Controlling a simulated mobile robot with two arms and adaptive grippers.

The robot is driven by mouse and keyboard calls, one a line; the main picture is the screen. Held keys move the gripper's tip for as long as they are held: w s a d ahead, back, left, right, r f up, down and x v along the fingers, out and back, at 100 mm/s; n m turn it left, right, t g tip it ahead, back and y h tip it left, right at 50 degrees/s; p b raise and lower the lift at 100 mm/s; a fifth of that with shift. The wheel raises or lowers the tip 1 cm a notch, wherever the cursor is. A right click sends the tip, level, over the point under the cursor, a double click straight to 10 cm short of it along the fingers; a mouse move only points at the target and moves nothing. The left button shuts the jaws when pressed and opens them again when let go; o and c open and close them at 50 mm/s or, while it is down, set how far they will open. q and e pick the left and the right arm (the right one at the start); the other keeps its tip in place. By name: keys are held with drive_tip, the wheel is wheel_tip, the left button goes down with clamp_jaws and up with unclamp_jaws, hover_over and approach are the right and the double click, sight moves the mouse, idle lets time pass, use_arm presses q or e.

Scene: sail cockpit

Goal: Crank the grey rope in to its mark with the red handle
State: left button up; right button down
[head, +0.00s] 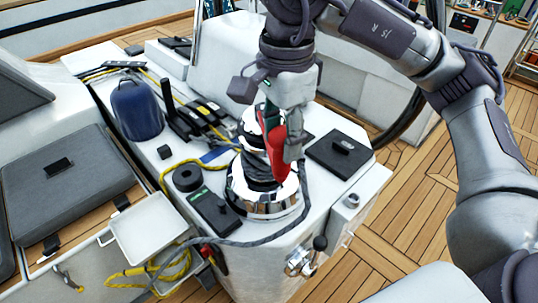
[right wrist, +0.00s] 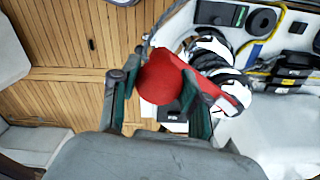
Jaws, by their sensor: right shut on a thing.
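The chrome winch (head: 262,203) stands on the white console, with the grey rope (head: 259,167) wrapped around its drum. The rope's free part leaves the drum at the right and runs down across the console's front to the left. The red handle (head: 274,145) is at the top of the winch. My right gripper (head: 284,132) is shut on it. In the right wrist view the handle's round red grip (right wrist: 160,78) sits between my two fingers (right wrist: 160,105), and its arm reaches right over the winch (right wrist: 209,52). I cannot make out the rope's mark. My left gripper is out of view.
A blue bag-like object (head: 137,110), black clutches (head: 190,118) and a yellow rope (head: 164,172) lie left of the winch. A black hatch plate (head: 341,153) is at the right. A white tray (head: 152,230) stands front left. Wooden deck (head: 400,215) lies open at the right.

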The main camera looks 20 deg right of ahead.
drive_tip(key=shift+f, duration=0.15)
drive_tip(key=shift+s+d+n, duration=0.2)
drive_tip(key=shift+d+n, duration=0.4)
drive_tip(key=shift+d, duration=0.5)
drive_tip(key=shift+s+d+n, duration=0.15)
drive_tip(key=shift+d+n, duration=0.45)
drive_tip(key=shift+d, duration=0.5)
drive_tip(key=c, duration=0.8)
unclamp_jaws()
drive_tip(key=o, duration=0.3)
drive_tip(key=shift+w, duration=0.2)
drive_tip(key=o, duration=0.4)
drive_tip(key=shift+p, duration=0.3)
wheel_tip(320, 180, up, 9)
drive_tip(key=p, duration=0.8)
drive_tip(key=shift+s, duration=0.1)
